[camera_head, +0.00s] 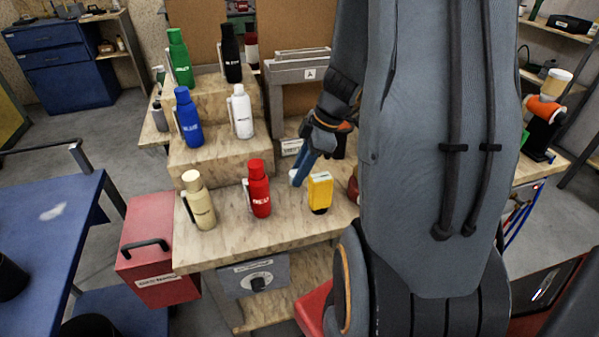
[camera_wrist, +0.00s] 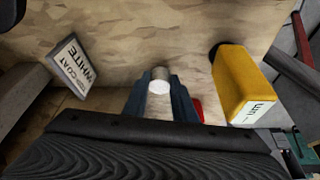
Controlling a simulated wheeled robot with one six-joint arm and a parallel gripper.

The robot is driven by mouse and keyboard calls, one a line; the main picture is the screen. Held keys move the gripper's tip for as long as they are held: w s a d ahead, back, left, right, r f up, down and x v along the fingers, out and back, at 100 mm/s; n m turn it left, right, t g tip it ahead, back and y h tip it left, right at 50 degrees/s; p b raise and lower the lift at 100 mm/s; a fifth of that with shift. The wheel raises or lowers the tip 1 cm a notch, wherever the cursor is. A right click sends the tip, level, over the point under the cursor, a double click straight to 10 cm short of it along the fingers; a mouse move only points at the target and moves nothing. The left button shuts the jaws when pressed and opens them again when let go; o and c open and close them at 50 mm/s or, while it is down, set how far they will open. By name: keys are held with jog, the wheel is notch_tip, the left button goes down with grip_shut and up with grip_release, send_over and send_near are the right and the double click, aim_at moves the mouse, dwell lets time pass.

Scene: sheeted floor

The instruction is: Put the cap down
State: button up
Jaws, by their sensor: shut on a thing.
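The cap (camera_wrist: 159,82) is a small white cylinder between the two blue fingers of my gripper (camera_wrist: 160,90) in the wrist view. My gripper is shut on it. In the head view my gripper (camera_head: 299,176) points down over the front of the wooden stand, between the red bottle and the yellow container, with the pale cap (camera_head: 295,178) at its tip. The cap is close to the wooden surface (camera_wrist: 140,30). I cannot tell whether it touches the surface.
A yellow container (camera_head: 320,192) stands close right of my gripper, and a red bottle (camera_head: 259,188) left of it. A cream bottle (camera_head: 198,199) stands farther left. Blue (camera_head: 187,117) and white (camera_head: 241,112) bottles stand on the step behind. A small sign (camera_wrist: 73,66) stands nearby.

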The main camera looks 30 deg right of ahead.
jog(key=shift+f, duration=0.5)
jog(key=shift+f, duration=0.1)
jog(key=o, duration=1)
jog(key=shift+d+r, duration=0.2)
jog(key=shift+r, duration=0.35)
jog(key=b+v, duration=0.1)
jog(key=v, duration=1)
jog(key=shift+s+b, duration=0.15)
jog(key=shift+b, duration=0.25)
jog(key=shift+s, duration=0.1)
